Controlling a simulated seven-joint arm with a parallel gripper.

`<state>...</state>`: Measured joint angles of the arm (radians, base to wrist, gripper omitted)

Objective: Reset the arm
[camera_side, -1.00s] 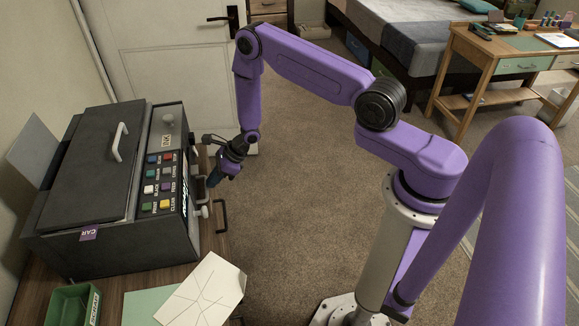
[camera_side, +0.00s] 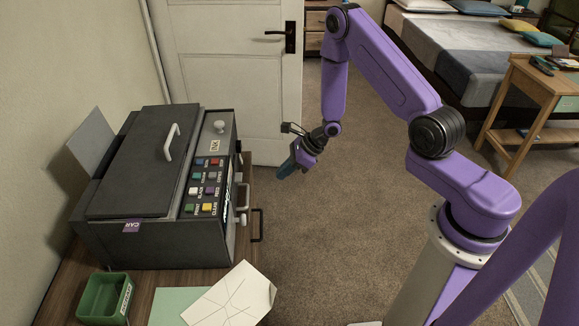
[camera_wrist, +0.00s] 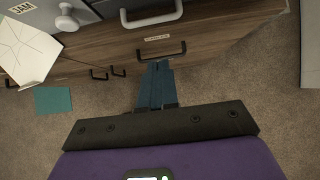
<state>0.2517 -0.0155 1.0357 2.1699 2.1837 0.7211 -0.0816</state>
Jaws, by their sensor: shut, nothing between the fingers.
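My arm is purple with dark joints. My gripper (camera_side: 287,170) hangs in the air to the right of the dark machine (camera_side: 130,190), clear of it and over the carpet. In the wrist view my gripper (camera_wrist: 160,68) shows as two blue-grey fingers close together, with nothing between them. There the fingertips appear just below a black drawer handle (camera_wrist: 161,51); the gap in depth is hard to judge.
The machine has coloured buttons and a white lid handle (camera_side: 172,141). It stands on a wooden desk beside a green tray (camera_side: 104,298) and a paper with lines (camera_side: 230,295). A door (camera_side: 225,70), bed (camera_side: 455,40) and wooden table (camera_side: 525,85) stand behind. Open carpet lies between.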

